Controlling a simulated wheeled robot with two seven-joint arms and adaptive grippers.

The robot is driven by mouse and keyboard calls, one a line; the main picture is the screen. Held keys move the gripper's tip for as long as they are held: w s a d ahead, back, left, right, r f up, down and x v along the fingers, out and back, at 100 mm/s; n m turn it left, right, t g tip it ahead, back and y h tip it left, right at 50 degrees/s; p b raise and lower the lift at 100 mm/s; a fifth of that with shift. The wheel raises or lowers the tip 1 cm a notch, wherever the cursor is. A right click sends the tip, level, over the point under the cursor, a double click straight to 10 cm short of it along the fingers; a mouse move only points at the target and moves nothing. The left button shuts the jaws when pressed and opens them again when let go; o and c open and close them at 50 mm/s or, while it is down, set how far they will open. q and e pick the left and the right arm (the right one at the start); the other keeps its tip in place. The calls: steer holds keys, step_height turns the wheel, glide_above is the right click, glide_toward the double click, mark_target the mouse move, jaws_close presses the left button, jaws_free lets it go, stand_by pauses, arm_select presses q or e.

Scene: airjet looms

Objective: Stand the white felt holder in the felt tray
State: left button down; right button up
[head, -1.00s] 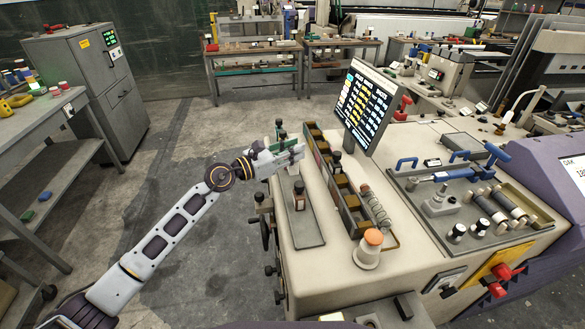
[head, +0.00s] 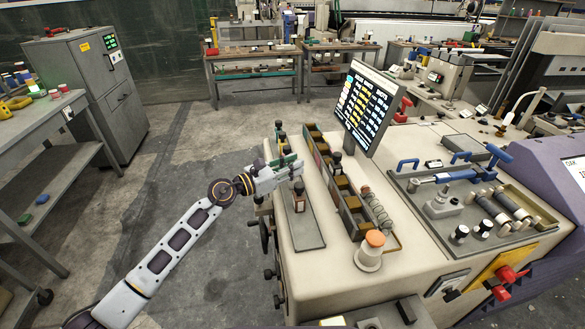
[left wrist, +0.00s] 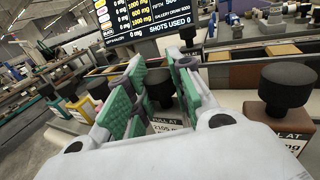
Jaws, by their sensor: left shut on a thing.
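My left gripper (head: 293,166) is over the far part of the long grey tray (head: 310,236) on the machine's left side, which looks like the felt tray. In the left wrist view its green-padded fingers (left wrist: 152,104) are closed around a holder with a black knob and a white label (left wrist: 166,124), likely the white felt holder. Its lower end is hidden, so I cannot tell whether it touches the tray. Another black-knobbed holder (head: 299,197) stands in the tray just nearer than the gripper; it is large at right in the wrist view (left wrist: 287,90). My right gripper is not in view.
Green and yellow holders (left wrist: 79,106) show left of the fingers. A compartmented box (head: 349,207) lies right of the tray, with a spring and an orange-topped spool (head: 371,250) nearby. A display screen (head: 366,106) rises behind. Floor left of the machine is clear.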

arm_select(q)
steer(key=shift+f, duration=0.1)
steer(key=c, duration=1.3)
jaws_free()
steer(key=shift+o, duration=0.2)
arm_select(e)
steer(key=shift+a, duration=0.3)
steer(key=shift+r, duration=0.1)
